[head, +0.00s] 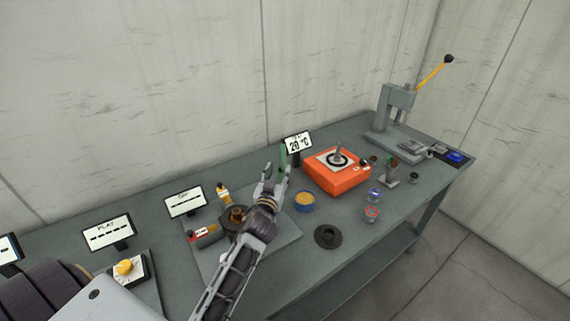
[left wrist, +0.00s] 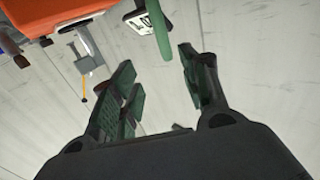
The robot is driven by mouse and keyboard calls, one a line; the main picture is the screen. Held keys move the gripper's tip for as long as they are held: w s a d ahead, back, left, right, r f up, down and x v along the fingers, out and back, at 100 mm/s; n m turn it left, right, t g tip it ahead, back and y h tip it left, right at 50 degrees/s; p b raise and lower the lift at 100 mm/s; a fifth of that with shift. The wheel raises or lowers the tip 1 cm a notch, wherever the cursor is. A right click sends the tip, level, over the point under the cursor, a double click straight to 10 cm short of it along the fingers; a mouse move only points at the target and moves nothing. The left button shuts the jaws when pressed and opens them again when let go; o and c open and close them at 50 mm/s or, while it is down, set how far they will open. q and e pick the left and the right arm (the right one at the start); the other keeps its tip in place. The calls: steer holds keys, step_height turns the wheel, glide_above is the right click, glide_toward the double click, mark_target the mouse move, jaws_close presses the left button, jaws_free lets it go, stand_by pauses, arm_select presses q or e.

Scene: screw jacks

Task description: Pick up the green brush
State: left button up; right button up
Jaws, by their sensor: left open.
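The green brush (head: 282,158) shows as a narrow green strip just beyond my left gripper (head: 276,180) in the head view. It stands roughly upright near the 20 °C display. In the left wrist view, which looks upside down, the brush (left wrist: 159,28) is a green rod coming in from the top edge. There it lies ahead of the gap between the fingers of my left gripper (left wrist: 156,72). The fingers are open with nothing between them. The brush's other end is cut off in the wrist view and partly hidden by the gripper in the head view.
An orange box (head: 337,176) and the 20 °C display (head: 298,143) stand close by. A tan-topped blue tin (head: 304,201) and a black disc (head: 328,236) lie to the right of my arm. A lever press (head: 391,118) stands at the far right.

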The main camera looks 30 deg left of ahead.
mark_target(283, 152)
arm_select(q)
steer(key=shift+s+r, duration=0.1)
steer(key=shift+s, duration=0.05)
steer(key=shift+p+x, duration=0.75)
steer(key=shift+x, duration=3.6)
arm_select(e)
steer(key=shift+s+r, duration=0.25)
steer(key=shift+r, duration=0.5)
arm_select(q)
steer(key=shift+a, duration=0.1)
steer(key=shift+w+a+r+p, duration=0.1)
steer(key=shift+w+a+p, duration=0.25)
steer(key=shift+w, duration=0.25)
steer(key=shift+w+a+r+p, duration=0.1)
steer(key=shift+w+a+p, duration=0.2)
steer(key=shift+w, duration=0.35)
steer(key=shift+x, duration=1.2)
arm_select(e)
steer(key=shift+r, duration=0.75)
arm_select(q)
jaws_close()
